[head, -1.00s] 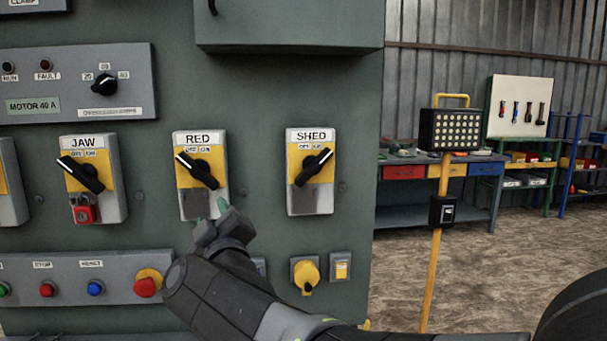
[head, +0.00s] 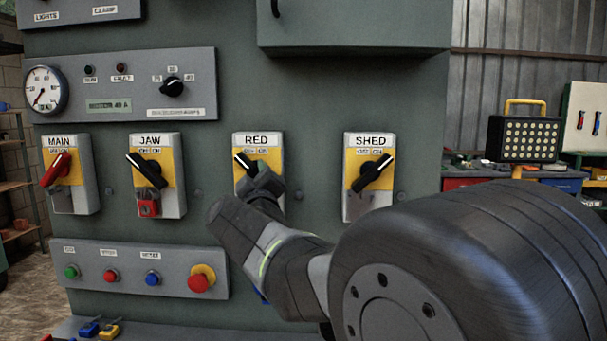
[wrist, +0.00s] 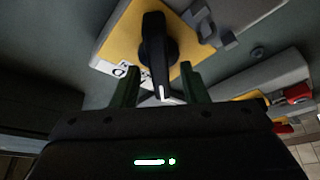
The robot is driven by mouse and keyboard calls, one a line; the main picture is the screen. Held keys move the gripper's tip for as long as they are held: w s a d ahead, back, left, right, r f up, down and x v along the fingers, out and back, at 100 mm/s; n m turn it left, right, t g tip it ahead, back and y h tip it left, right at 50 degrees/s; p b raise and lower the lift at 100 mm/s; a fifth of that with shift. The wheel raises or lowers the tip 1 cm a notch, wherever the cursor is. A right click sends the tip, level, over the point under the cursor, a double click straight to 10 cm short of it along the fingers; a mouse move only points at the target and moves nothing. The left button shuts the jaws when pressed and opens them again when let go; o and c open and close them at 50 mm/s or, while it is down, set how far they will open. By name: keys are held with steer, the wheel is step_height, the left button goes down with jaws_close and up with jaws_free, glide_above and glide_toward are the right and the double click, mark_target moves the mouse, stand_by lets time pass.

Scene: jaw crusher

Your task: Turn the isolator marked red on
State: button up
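The isolator marked RED (head: 240,141) is a grey box with a yellow plate and a black rotary handle on the cabinet front. In the head view the visible end of its handle points up-left, and my gripper (head: 264,180) covers the lower part. In the wrist view the black handle (wrist: 155,50) stands between the two green fingertips (wrist: 165,83), which are apart on either side of it. I see gaps beside the handle, so the gripper looks open around its white-marked end.
The isolators MAIN (head: 87,205), JAW (head: 172,205) with a red padlock (head: 148,208), and SHED (head: 356,206) stand in the same row. A button panel (head: 130,285) is below. A work lamp (head: 523,138) stands at the right.

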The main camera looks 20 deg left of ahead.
steer(key=shift+x, duration=1)
jaws_close()
